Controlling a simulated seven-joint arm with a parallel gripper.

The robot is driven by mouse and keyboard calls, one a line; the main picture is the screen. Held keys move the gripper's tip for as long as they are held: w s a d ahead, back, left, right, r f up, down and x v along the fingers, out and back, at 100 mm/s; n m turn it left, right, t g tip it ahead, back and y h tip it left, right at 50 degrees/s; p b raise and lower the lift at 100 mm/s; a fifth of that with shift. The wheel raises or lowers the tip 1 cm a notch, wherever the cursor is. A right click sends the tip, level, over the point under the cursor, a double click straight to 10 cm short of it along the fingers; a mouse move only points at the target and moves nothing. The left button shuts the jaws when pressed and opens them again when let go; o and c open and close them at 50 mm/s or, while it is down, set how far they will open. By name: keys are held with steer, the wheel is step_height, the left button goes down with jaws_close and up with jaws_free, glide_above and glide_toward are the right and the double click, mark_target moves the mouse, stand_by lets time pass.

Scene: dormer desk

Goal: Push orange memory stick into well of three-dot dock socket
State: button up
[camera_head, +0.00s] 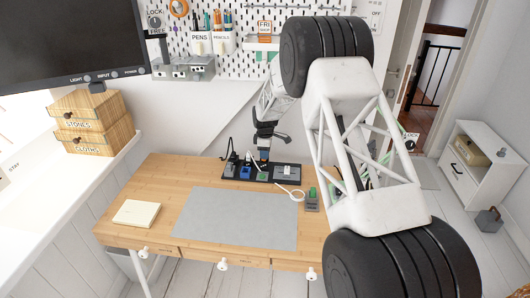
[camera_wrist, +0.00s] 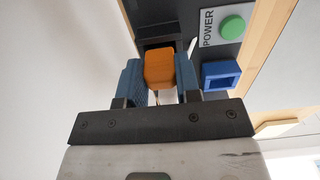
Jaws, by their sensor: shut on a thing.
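The orange memory stick (camera_wrist: 159,68) is between the two blue fingers of my gripper (camera_wrist: 160,78) in the wrist view. My gripper is shut on it. A dark socket block (camera_wrist: 153,44) stands right beyond the stick's far end. I cannot tell whether the stick touches it or has entered its well, and no dots can be made out. In the head view my gripper (camera_head: 264,152) is at the back of the desk, over the dark dock strip (camera_head: 230,178); the stick is too small to make out there.
A blue socket (camera_wrist: 221,73) and a POWER plate with a green button (camera_wrist: 232,27) sit on the strip. Cables and a white ring (camera_head: 297,195) lie near it. A grey mat (camera_head: 235,217) leaves the desk's middle clear; a notepad (camera_head: 136,213) lies left.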

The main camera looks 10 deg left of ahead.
steer(key=shift+f, duration=0.8)
steer(key=o, duration=1)
steer(key=shift+r, duration=3.85)
